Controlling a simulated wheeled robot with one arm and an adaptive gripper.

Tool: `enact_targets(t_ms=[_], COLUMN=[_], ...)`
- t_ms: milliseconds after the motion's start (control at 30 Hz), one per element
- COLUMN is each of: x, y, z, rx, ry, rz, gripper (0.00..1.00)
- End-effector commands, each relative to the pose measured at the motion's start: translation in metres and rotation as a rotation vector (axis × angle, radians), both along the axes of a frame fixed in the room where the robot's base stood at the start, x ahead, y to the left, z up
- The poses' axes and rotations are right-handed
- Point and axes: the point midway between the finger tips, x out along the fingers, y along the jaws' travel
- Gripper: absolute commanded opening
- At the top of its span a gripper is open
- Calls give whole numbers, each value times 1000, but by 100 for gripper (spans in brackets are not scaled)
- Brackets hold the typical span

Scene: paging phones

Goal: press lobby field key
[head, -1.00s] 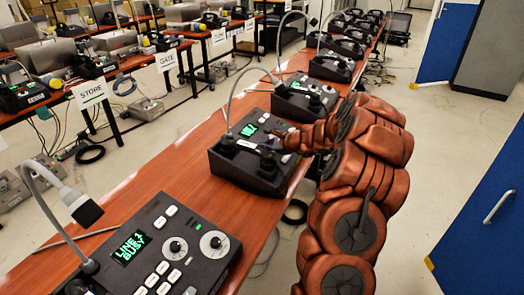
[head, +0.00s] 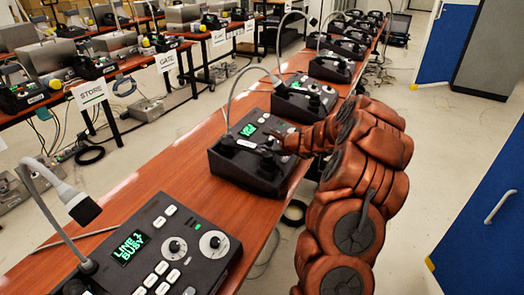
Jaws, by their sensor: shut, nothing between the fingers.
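Several black paging phones with gooseneck microphones stand in a row on the long wooden table. My gripper (head: 275,144) is shut and empty, over the second phone (head: 232,172). Its fingertips are above or at that phone's right-hand keys, and the arm comes in from the right. I cannot tell whether the fingertips touch a key. The phone's small screen (head: 249,130) glows green. Its label is too small to read, so I cannot tell which phone or key is the lobby one. The nearest phone (head: 150,250) shows "LINE 1 BUSY" in green.
A third phone (head: 304,97) and others continue along the table (head: 180,165) towards the back. Side tables at the left carry more phones and signs reading STORE (head: 90,93) and GATE (head: 166,62). Blue cabinets (head: 490,215) stand right, with open floor between.

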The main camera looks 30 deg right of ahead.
Motion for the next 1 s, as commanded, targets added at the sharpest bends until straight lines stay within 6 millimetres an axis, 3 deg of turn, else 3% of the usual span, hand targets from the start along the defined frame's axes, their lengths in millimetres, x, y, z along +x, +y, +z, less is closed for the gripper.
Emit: enact_targets(t_ms=[467, 1000], x=[0, -2], y=[4, -2], z=[-9, 10], rx=[0, 1], ry=[7, 3], rz=[6, 1], gripper=[0, 0])
